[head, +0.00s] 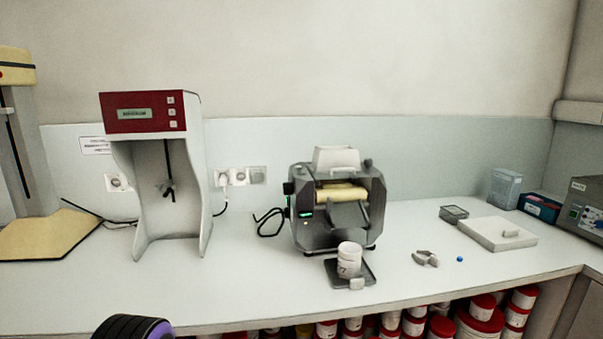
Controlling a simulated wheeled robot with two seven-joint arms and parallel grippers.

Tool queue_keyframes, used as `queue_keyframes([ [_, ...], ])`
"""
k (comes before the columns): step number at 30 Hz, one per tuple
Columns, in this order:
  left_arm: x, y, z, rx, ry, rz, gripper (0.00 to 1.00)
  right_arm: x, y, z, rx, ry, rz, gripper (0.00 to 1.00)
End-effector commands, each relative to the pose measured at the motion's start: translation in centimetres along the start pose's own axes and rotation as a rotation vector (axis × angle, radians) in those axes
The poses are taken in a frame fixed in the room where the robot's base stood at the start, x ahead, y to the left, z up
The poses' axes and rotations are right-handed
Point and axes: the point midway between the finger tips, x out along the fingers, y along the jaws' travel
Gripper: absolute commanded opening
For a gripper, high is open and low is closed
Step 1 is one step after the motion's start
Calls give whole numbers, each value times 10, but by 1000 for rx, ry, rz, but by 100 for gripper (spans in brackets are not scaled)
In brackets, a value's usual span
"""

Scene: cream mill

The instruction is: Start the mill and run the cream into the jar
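The mill (372,225), a dark grey machine with cream-yellow rollers (342,193), stands on the bench right of centre. A white hopper (336,160) sits on top and a grey sloping apron (349,216) hangs in front of the rollers. Green lights (306,214) glow at its left side. A white jar (349,260) stands upright on a dark tray (370,269) in front of the mill, below the apron. Whether it holds cream is too small to tell. Neither gripper is in view; a black and purple part of my arm shows at the bottom left edge.
A red-topped stirrer (146,112) stands left of the mill. Right of the mill lie a small grey metal piece (425,259), a blue ball (460,259), a dark box (454,213) and a white slab (497,234). Red-lidded tubs (480,315) sit under the bench.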

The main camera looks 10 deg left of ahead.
Motion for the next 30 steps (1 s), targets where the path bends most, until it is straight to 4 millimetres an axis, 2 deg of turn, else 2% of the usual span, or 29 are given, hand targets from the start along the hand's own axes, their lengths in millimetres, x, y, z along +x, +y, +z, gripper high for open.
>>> queue_keyframes([
  [2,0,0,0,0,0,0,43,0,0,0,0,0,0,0],
  [5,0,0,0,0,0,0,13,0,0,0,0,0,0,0],
  [6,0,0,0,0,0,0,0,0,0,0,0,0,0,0],
  [30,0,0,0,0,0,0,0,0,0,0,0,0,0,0],
])
